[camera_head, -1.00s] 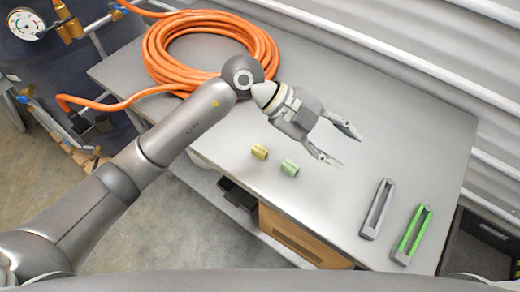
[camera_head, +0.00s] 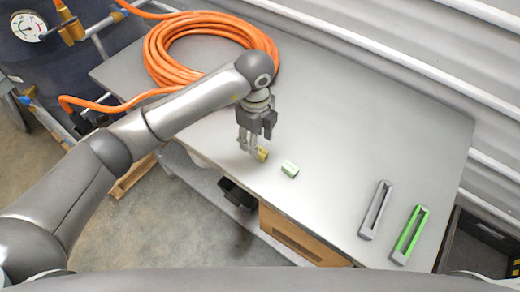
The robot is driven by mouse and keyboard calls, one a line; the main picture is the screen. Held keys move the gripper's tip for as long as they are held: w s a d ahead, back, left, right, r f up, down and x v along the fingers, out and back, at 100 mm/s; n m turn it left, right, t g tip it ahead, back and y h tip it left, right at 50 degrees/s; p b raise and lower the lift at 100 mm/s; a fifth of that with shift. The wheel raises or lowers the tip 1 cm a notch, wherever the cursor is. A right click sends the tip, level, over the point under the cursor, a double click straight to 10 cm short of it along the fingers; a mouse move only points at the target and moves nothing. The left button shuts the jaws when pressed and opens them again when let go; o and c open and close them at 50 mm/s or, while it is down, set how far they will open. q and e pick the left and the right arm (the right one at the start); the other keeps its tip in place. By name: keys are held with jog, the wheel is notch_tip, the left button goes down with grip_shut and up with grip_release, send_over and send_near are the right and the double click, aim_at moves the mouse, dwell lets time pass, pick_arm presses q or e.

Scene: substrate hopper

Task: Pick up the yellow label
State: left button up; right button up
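The yellow label (camera_head: 263,155) is a small roll-like piece near the front edge of the grey table (camera_head: 340,120). It is partly hidden by my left gripper (camera_head: 254,148). That gripper points down, with its fingertips right at the yellow label. I cannot tell whether the fingers touch it or how far apart they are. A pale green label (camera_head: 290,169) lies just to the right of the yellow one, apart from the gripper. My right gripper is not in view.
A grey slotted holder (camera_head: 375,211) and a green slotted holder (camera_head: 411,233) are at the table's right front. A coiled orange hose (camera_head: 155,50) lies at the back left. The middle and right back of the table are clear.

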aim_at(260, 154)
pick_arm(q)
jog(key=shift+f+p, duration=0.3)
jog(key=shift+f, duration=0.05)
notch_tip(260, 154, down, 4)
jog(key=shift+r+p, duration=0.25)
jog(key=shift+p, duration=0.55)
jog(key=shift+w+f, duration=0.1)
jog(key=shift+f, duration=0.35)
jog(key=c, duration=0.8)
